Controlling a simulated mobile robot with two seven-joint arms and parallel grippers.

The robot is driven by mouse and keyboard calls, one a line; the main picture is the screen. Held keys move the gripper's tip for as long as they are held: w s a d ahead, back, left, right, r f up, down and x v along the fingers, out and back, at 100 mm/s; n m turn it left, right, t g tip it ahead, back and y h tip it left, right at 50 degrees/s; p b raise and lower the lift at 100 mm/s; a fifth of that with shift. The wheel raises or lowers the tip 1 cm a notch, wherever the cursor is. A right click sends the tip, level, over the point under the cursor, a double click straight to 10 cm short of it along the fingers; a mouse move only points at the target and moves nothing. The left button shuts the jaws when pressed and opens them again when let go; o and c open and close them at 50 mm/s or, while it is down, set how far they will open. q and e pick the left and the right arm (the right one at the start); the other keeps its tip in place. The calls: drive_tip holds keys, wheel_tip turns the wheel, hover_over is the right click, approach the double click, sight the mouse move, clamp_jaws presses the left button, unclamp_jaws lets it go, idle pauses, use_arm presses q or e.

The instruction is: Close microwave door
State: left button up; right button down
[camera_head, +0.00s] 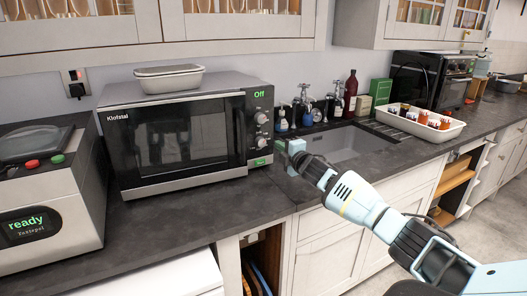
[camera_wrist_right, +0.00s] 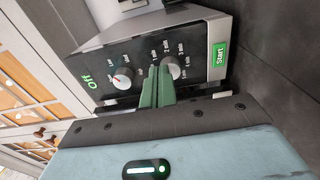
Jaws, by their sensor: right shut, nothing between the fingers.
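The microwave (camera_head: 180,130) stands on the dark counter at the left, silver with a black glass front marked Klofstal. Its door (camera_head: 178,140) lies flush or nearly flush with the front; I cannot tell if a narrow gap is left. The upright handle (camera_head: 238,135) is at the door's right edge, beside the control panel (camera_head: 260,120). My right gripper (camera_head: 284,148) is shut and empty, to the right of the panel. In the right wrist view its green fingers (camera_wrist_right: 158,85) overlap the panel near the knobs; contact is unclear. My left gripper is not in view.
A lidded container (camera_head: 170,78) sits on the microwave. A grey appliance reading ready (camera_head: 45,215) stands at the left. Right of the microwave are a sink (camera_head: 345,143), bottles (camera_head: 350,92) and a white tray of jars (camera_head: 422,128). The counter before the microwave is clear.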

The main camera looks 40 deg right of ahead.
drive_tip(key=s+a+r+n+y+b, duration=0.1)
drive_tip(key=s+a+b, duration=0.55)
drive_tip(key=a, duration=0.25)
drive_tip(key=s+a+r+y+b, duration=0.1)
drive_tip(key=s+a+b, duration=0.4)
drive_tip(key=a+b, duration=0.25)
use_arm(q)
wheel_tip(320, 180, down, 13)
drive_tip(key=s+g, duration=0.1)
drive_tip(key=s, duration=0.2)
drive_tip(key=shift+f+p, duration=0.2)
drive_tip(key=shift+p, duration=0.2)
use_arm(e)
drive_tip(key=w+d, duration=0.3)
drive_tip(key=w, duration=0.9)
drive_tip(key=shift+w+r, duration=0.15)
drive_tip(key=shift+w, duration=0.05)
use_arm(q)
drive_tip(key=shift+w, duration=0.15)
